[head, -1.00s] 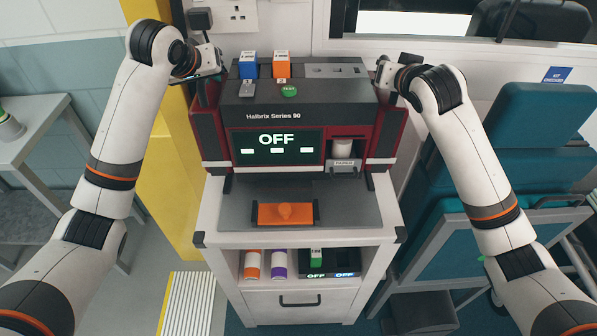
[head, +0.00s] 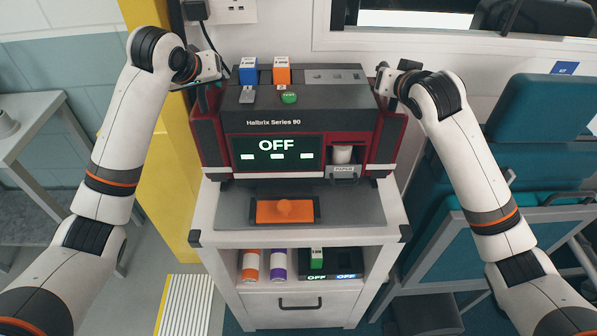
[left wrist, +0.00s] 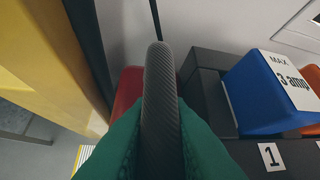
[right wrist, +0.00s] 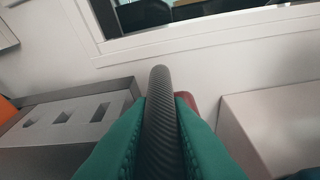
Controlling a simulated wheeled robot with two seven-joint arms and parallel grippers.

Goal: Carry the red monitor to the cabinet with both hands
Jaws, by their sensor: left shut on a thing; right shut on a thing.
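The red monitor (head: 276,123) is a dark grey box with red sides, lettered Halbrix Series 90, and its screen reads OFF. It is upright over the rear of the white cabinet (head: 206,220); I cannot tell whether it touches the top. My left gripper (head: 205,86) is shut on the ribbed dark handle at its left side, seen between green finger pads in the left wrist view (left wrist: 160,110). My right gripper (head: 387,80) is shut on the matching right handle, also between green pads in the right wrist view (right wrist: 160,120).
An orange block (head: 283,211) lies on the cabinet's dark mat before the monitor. Blue (head: 248,72) and orange (head: 282,72) blocks stand on the monitor. A yellow post (head: 165,180) is close at left, a teal seat (head: 545,130) at right, a wall behind.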

